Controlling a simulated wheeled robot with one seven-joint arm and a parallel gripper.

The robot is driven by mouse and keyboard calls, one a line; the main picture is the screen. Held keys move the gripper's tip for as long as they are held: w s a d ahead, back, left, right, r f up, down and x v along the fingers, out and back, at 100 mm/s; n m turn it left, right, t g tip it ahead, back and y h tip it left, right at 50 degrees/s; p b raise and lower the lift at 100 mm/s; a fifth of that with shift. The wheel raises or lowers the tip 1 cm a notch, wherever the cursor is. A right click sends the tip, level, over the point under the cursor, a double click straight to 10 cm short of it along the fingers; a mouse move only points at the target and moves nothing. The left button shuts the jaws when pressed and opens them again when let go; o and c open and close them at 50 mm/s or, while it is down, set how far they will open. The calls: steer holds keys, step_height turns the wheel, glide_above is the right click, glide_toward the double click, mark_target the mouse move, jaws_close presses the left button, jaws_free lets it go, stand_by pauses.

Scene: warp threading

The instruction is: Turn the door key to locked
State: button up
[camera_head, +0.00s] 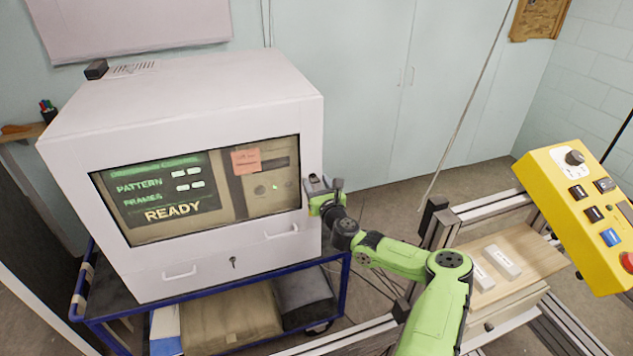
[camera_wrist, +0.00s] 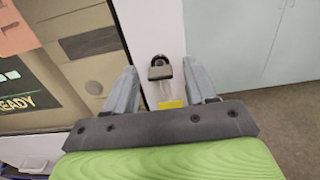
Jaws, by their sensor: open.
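A white cabinet (camera_head: 170,270) has a window and a lower front panel. My gripper (camera_head: 318,186) is at the right edge of the cabinet front, beside the window. In the wrist view my gripper (camera_wrist: 159,68) is open, with its two grey fingers apart. A small dark padlock-shaped lock piece (camera_wrist: 160,72) on the white frame shows between the fingertips; I cannot tell its turn position or whether a finger touches it. A yellow label (camera_wrist: 172,104) is just below it. A small dark key (camera_head: 233,262) hangs in the lower panel, away from my gripper.
Behind the window are a screen (camera_head: 155,190) reading READY and an orange note (camera_head: 245,160). The cabinet stands on a blue-railed cart (camera_head: 345,285). A yellow control box (camera_head: 560,190) and a wooden board (camera_head: 535,255) are at the right. Pale wall cupboards (camera_head: 390,80) stand behind.

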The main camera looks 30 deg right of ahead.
steer(key=shift+w+d, duration=0.1)
steer(key=shift+w, duration=0.05)
jaws_close()
steer(key=shift+n, duration=0.4)
steer(key=shift+n+b, duration=4.9)
steer(key=shift+n, duration=3.7)
